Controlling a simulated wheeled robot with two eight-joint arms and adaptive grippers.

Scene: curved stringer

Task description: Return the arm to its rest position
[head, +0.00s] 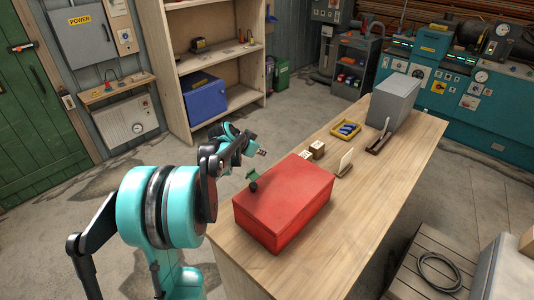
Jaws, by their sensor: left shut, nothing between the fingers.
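My left arm comes in from the lower left, with its large teal joint in the foreground. My left gripper (262,151) is small in view, shut and empty. It is out in the air near the left edge of the workbench, up and left of the red box (284,203) in the picture. The red box sits closed on the near part of the wooden workbench (372,215). My right gripper does not show.
Shelves (221,69) stand behind. A wooden crate (428,266) stands right of the bench. Floor left of the bench is clear.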

